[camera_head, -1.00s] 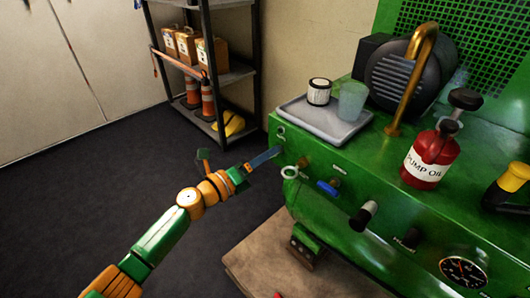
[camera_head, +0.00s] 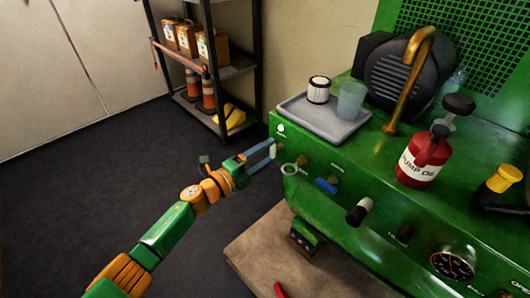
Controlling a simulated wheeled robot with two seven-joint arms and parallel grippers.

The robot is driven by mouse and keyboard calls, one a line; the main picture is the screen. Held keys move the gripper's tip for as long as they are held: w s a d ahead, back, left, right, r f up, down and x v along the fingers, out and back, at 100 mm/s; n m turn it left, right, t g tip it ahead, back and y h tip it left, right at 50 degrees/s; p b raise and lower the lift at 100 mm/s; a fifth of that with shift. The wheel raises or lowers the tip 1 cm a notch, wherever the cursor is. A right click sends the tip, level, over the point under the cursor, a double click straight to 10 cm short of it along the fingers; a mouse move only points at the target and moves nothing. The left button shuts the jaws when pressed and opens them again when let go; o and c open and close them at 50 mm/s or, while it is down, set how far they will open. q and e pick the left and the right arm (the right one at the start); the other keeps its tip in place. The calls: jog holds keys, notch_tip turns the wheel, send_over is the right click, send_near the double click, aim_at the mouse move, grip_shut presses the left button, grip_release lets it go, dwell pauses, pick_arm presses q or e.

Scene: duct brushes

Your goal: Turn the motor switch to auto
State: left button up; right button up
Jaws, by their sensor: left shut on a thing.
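A green machine (camera_head: 340,215) fills the right side of the head view. My left gripper (camera_head: 273,150) is at the left end of its front panel, with its blue-grey fingers pointing right. The fingers are shut on a small knob at the panel's upper left corner, which I take to be the motor switch. The fingers hide most of it, and its setting cannot be told. My right gripper is not in view.
Close to the fingers are a pale ring (camera_head: 289,170), a brass fitting (camera_head: 302,160) and a blue lever (camera_head: 325,185). A grey tray (camera_head: 325,125) with a filter and cup, and a red pump oil can (camera_head: 422,163), stand on top. Floor behind my arm is clear.

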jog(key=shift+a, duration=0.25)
pick_arm(q)
jog(key=o, duration=1.4)
jog(key=shift+c, duration=0.2)
jog(key=p+v, duration=0.2)
jog(key=v, duration=0.5)
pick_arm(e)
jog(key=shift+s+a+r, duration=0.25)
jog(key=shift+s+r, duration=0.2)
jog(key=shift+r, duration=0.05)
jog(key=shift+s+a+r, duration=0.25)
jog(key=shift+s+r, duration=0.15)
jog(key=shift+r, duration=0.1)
